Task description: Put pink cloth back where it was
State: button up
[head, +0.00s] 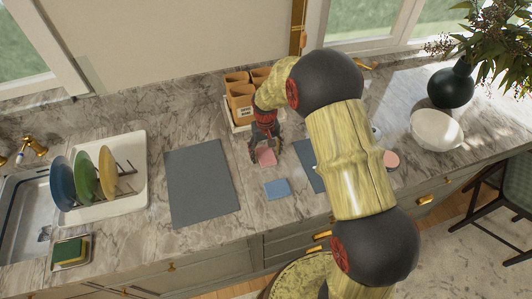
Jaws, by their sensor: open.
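The pink cloth (266,157) lies on the marble counter between the grey mat and the dark mat. My gripper (264,153) is open and hangs right over the pink cloth, with its fingers covering part of it. I cannot tell whether the fingers touch the cloth. A blue cloth (277,189) lies flat on the counter just in front of the pink one.
A grey mat (200,185) lies to the left, a dark mat (308,165) partly behind my arm. Brown canisters (241,103) stand behind my gripper. A dish rack with plates (128,195), a sponge tray (70,252), a white bowl (437,130) and a dark vase (452,88) stand farther out.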

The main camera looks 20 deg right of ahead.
notch_tip(320, 180, up, 12)
notch_tip(320, 180, up, 7)
jog(key=t, duration=0.1)
send_over(266, 155)
jog(key=s, duration=0.3)
jog(key=s+r+t, duration=0.2)
jog(key=s+r, duration=0.7)
jog(key=r, duration=0.1)
jog(key=s+r+t, duration=0.1)
jog(key=s+r, duration=0.1)
jog(key=s, duration=0.7)
jog(key=s+r+t, duration=0.1)
jog(key=s+r, duration=0.2)
jog(key=s, duration=0.6)
jog(key=shift+t+p, duration=0.3)
jog(key=shift+p, duration=0.1)
jog(key=shift+f, duration=0.1)
